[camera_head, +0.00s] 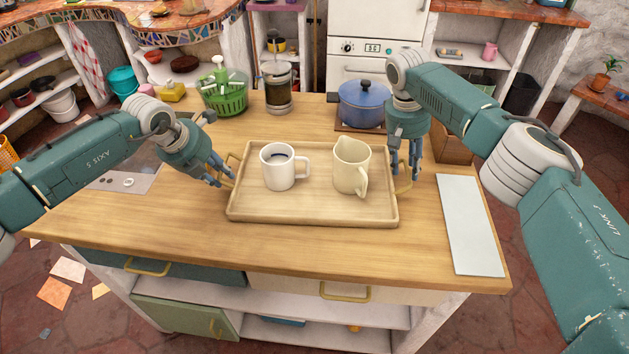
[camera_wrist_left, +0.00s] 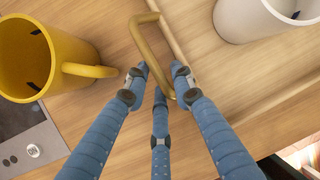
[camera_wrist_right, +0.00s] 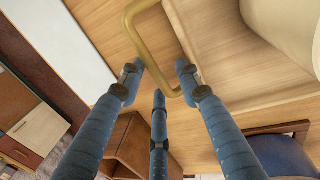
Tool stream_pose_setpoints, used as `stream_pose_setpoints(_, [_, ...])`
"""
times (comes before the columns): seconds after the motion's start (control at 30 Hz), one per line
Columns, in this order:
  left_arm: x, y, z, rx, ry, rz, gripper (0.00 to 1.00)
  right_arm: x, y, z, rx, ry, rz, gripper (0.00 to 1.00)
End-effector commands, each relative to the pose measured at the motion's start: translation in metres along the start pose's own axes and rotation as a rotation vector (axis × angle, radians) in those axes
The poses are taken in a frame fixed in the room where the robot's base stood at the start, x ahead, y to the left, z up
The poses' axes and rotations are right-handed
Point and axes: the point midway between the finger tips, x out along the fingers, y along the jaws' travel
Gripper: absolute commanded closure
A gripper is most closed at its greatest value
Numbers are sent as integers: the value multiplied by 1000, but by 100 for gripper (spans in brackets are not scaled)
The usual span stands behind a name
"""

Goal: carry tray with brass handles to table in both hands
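The wooden tray (camera_head: 310,219) lies flat on the counter, carrying a white mug (camera_head: 277,168) and a cream pitcher (camera_head: 350,168). My left gripper (camera_head: 224,178) is at the tray's left brass handle (camera_wrist_left: 152,48). In the left wrist view its fingers (camera_wrist_left: 158,75) are spread on either side of the handle, with gaps showing. My right gripper (camera_head: 405,172) points down at the right brass handle (camera_wrist_right: 147,45). In the right wrist view its fingers (camera_wrist_right: 158,72) are also spread with the handle between them. The fingers partly hide both handles in the head view.
A blue pot (camera_head: 363,104), a French press (camera_head: 278,88) and a green basket (camera_head: 225,95) stand behind the tray. A pale board (camera_head: 468,225) lies to its right. A yellow mug (camera_wrist_left: 25,60) is close to my left gripper. The counter front is clear.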

Motion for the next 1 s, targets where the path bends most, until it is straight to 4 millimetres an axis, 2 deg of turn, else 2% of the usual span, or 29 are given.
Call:
stream_pose_setpoints(0.23, [1, 0, 0, 0, 0, 0, 76, 1, 0, 0, 0, -1, 0, 66])
stream_pose_setpoints(0.27, [1, 0, 0, 0, 0, 0, 80, 1, 0, 0, 0, -1, 0, 70])
stream_pose_setpoints(0.37, [0, 0, 0, 0, 1, 0, 100, 1, 0, 0, 0, -1, 0, 90])
stream_pose_setpoints(0.4, [0, 0, 0, 0, 1, 0, 100, 1, 0, 0, 0, -1, 0, 98])
stream_pose_setpoints(0.43, [0, 0, 0, 0, 1, 0, 100, 0, 0, 0, 0, -1, 0, 100])
stream_pose_setpoints(0.7, [0, 0, 0, 0, 1, 0, 100, 0, 0, 0, 0, 0, -1, 100])
stream_pose_setpoints(1.0, [-8, -3, 5, 1, -4, -2, 100, -9, 1, -1, 0, 2, -2, 100])
